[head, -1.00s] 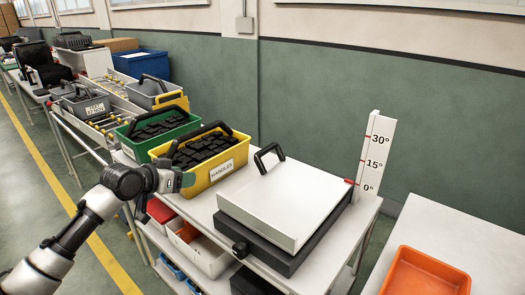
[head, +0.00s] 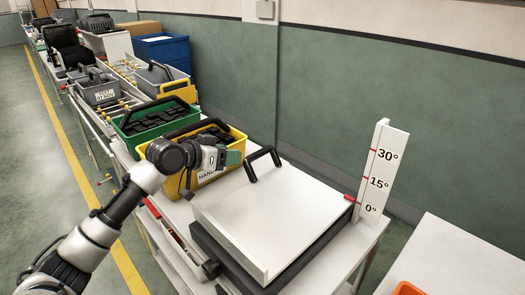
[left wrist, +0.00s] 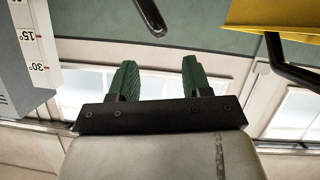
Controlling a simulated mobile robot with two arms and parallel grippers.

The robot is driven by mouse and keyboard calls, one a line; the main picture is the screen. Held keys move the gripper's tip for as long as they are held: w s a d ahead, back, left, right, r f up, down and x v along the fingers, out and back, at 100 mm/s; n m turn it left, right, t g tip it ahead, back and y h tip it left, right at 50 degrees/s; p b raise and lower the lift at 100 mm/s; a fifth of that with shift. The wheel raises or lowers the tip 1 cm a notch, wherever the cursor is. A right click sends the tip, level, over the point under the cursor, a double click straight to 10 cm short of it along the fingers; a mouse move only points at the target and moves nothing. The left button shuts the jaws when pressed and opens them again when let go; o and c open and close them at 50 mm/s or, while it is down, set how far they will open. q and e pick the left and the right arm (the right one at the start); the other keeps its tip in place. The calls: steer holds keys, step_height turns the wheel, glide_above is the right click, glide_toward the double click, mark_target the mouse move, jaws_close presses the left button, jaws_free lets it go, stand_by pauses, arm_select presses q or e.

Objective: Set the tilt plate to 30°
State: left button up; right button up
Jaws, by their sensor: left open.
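The white tilt plate (head: 275,215) lies about flat on its black base (head: 225,262). Its black arched handle (head: 262,160) stands at the plate's far left edge. The white angle scale (head: 384,165) is upright at the plate's right, with red marks at 0°, 15° and 30°. A red pointer (head: 349,198) at the plate's edge is near 0°. My left gripper (head: 235,157) is just left of the handle, apart from it. In the left wrist view its green fingers (left wrist: 156,80) are open and empty; the handle (left wrist: 150,15) is beyond them. My right gripper is out of view.
A yellow bin (head: 205,178) of black handles stands directly behind my left gripper, with a green bin (head: 155,122) beyond it. An orange tray (head: 408,288) is on the white table at right. A green wall runs behind the bench.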

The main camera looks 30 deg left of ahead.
mark_target(254, 154)
arm_select(q)
steer(key=p+x, duration=0.1)
steer(key=x, duration=0.7)
steer(key=shift+w+d+f, duration=0.1)
steer(key=shift+w, duration=0.05)
steer(key=shift+w+d+f, duration=0.15)
steer(key=shift+w+f, duration=0.05)
steer(key=shift+w, duration=0.25)
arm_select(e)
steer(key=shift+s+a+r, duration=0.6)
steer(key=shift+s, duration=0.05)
arm_select(q)
jaws_close()
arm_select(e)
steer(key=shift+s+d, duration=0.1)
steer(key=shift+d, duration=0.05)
